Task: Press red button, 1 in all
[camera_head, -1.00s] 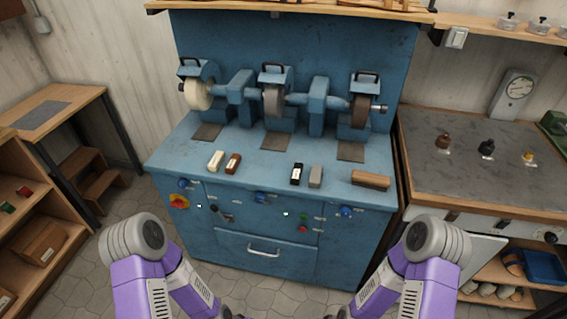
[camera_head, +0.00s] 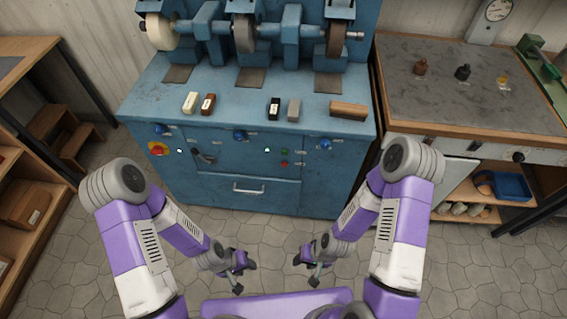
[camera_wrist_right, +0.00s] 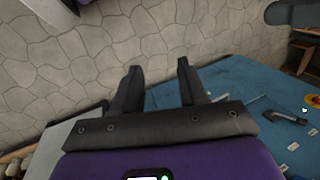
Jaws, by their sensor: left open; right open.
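A small red button (camera_head: 285,163) sits on the front panel of the blue machine (camera_head: 225,185), just below a green button (camera_head: 285,151). A larger red knob on a yellow plate (camera_head: 157,148) is at the panel's left end. My left gripper (camera_head: 246,277) is open and empty, low in front of the machine. My right gripper (camera_head: 305,272) is open and empty, also well below and apart from the small red button. In the right wrist view its two fingers (camera_wrist_right: 158,85) stand apart, with floor and part of the blue front beyond; the small red button cannot be made out there.
Blue knobs (camera_head: 240,135), a black lever (camera_head: 204,157) and a drawer handle (camera_head: 249,189) stick out from the machine's front. A workbench (camera_head: 470,85) stands at the right, wooden shelves (camera_head: 40,235) at the left. The tiled floor before the machine is clear.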

